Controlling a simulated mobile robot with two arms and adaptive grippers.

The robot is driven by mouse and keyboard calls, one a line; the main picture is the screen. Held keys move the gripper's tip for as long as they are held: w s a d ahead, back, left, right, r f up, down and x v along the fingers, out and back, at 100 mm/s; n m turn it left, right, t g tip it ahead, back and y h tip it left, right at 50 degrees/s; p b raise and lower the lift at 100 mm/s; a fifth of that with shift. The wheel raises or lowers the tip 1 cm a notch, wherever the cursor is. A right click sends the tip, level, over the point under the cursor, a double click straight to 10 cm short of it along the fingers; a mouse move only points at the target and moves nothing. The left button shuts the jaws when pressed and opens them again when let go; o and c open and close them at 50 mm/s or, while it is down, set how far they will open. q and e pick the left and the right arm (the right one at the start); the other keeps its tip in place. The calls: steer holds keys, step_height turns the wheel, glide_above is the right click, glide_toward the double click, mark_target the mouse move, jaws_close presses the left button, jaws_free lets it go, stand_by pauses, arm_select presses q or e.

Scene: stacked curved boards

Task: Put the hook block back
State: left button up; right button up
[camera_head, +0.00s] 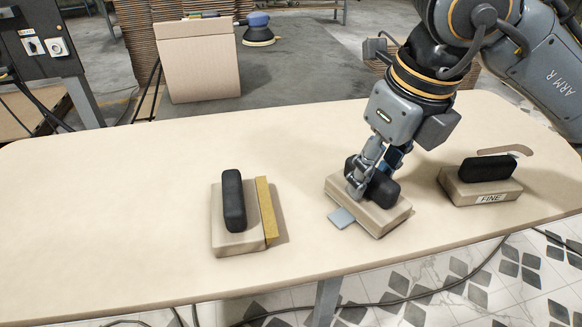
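Three tan blocks with black handles are on the table. The middle block (370,217) sits at an angle, with a flat grey tab (341,218) at its front left edge. My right gripper (376,172) is down at its black handle (384,188), one finger in front and the bluish one behind. I cannot tell whether the fingers press on it. The left block (238,243) has a yellowish strip (266,210) along its right side. The right block (481,193) is labelled FINE, with a curved brown piece (505,151) behind it. No block is plainly marked as the hook block. My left gripper is out of view.
The pale table (120,220) is clear on its left side and between the blocks. Electrical boxes (45,46) are at the far left.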

step_height(320, 180, up, 12)
steer(key=s+d, duration=0.1)
steer(key=s, duration=0.1)
steer(key=shift+d, duration=0.15)
stand_by(0.5)
steer(key=shift+f, duration=0.15)
